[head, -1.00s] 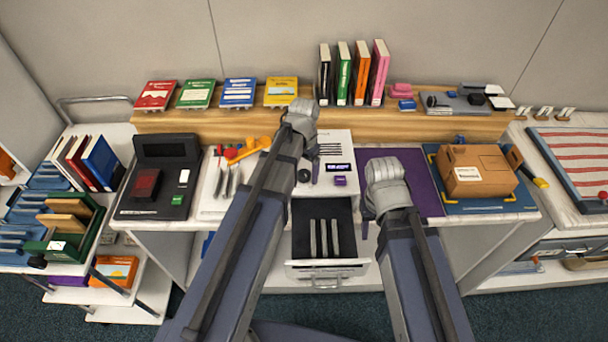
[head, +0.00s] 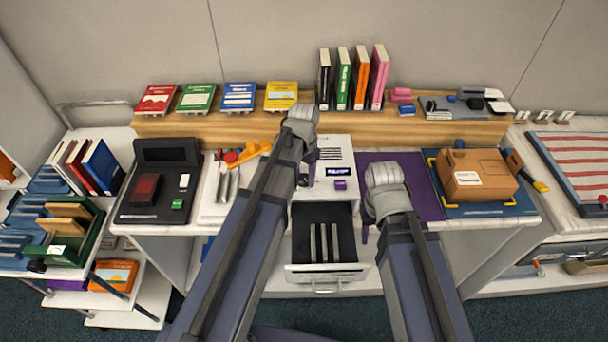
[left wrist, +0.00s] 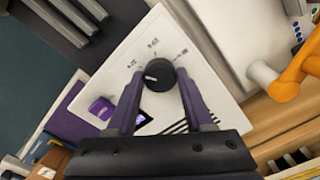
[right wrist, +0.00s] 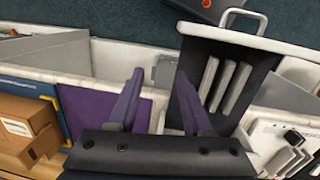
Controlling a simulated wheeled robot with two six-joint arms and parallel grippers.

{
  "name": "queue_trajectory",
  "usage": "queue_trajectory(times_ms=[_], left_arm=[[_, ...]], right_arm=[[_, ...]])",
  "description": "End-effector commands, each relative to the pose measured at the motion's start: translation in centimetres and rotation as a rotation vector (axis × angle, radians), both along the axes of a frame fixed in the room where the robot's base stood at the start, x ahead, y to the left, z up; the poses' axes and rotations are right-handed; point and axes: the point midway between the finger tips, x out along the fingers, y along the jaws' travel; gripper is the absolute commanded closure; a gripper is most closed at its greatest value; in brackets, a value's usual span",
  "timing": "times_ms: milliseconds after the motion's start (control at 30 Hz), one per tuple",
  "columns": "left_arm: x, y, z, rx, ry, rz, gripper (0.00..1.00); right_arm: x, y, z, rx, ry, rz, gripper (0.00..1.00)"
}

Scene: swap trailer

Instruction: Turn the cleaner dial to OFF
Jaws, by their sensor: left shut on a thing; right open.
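The cleaner (head: 322,188) is a white unit in the middle of the bench, with a small display and a purple button. Its black round dial (left wrist: 159,75) shows in the left wrist view with a white pointer mark aimed left. Small labels ring the dial, too blurred to read surely. My left gripper (left wrist: 158,86) has its purple fingers on either side of the dial and is shut on it; in the head view the gripper mostly hides the dial. My right gripper (right wrist: 160,75) is open and empty, right of the open drawer in the head view.
The open drawer (head: 325,273) below the cleaner holds several grey strips. A purple mat (head: 425,185) and a cardboard box (head: 477,176) lie to the right. A dark device (head: 157,180) and orange-handled tools (head: 247,153) are to the left. Books stand on the wooden shelf (head: 215,122) behind.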

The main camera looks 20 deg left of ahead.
Motion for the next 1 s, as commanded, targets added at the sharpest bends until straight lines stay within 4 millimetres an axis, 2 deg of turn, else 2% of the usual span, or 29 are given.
queue_trajectory(times_ms=[367,1000], left_arm=[[-0.01,0.00,-0.01,0.000,0.000,0.109,1.00],[-0.01,-0.01,-0.01,0.000,0.000,0.686,1.00]], right_arm=[[0.00,0.00,-0.01,0.000,0.000,0.000,0.50],[0.00,0.00,-0.01,0.000,0.000,0.000,0.50]])
